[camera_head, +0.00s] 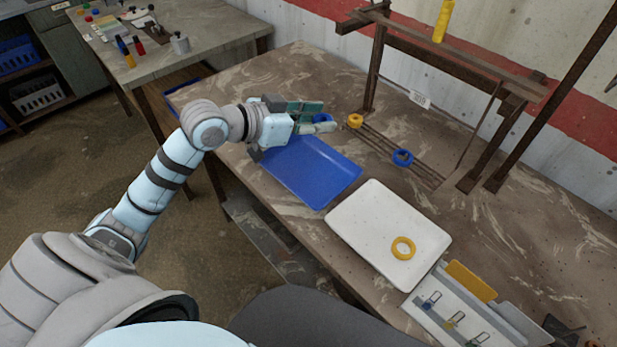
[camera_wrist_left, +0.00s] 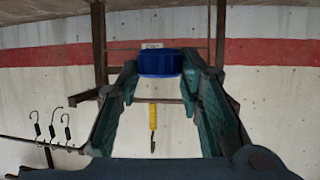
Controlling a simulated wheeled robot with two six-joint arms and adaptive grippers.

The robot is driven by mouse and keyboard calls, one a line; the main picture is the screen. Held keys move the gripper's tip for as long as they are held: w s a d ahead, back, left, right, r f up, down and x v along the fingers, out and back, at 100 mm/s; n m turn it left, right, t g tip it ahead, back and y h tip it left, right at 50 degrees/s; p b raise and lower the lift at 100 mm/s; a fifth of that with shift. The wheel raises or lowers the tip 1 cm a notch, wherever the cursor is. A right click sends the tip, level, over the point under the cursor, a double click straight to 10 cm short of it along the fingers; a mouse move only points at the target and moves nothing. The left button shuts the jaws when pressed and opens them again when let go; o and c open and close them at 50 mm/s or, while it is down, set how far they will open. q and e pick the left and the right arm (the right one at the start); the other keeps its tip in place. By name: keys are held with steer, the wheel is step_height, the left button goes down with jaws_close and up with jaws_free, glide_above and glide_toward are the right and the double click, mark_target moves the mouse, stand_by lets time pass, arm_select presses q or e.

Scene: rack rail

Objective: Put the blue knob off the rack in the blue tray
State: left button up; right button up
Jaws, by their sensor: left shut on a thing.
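The blue knob (camera_head: 322,118) is between the fingertips of my left gripper (camera_head: 318,118), and the gripper is shut on it. It also shows in the left wrist view as a blue round piece (camera_wrist_left: 160,63) between the two green finger pads. The gripper and knob are just beyond the far edge of the blue tray (camera_head: 310,172), whose visible floor is empty. A blue ring (camera_head: 402,157) and a yellow ring (camera_head: 355,121) sit on the rack's rails (camera_head: 385,143). My right gripper is not in view.
A white tray (camera_head: 375,225) holding a yellow ring (camera_head: 403,248) stands right of the blue tray. A holder with hooks (camera_head: 465,312) is at the lower right. A dark frame (camera_head: 450,62) with a hanging yellow piece (camera_head: 443,20) stands behind the rails.

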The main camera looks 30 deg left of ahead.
arm_select(q)
steer(key=b, duration=0.1)
glide_above(317, 185)
step_height(317, 185, down, 8)
steer(key=r, duration=0.1)
steer(key=shift+n+y, duration=0.3)
step_height(317, 185, down, 14)
steer(key=b, duration=0.3)
steer(key=shift+r+b, duration=0.2)
steer(key=shift+b, duration=0.15)
steer(key=shift+s, duration=0.1)
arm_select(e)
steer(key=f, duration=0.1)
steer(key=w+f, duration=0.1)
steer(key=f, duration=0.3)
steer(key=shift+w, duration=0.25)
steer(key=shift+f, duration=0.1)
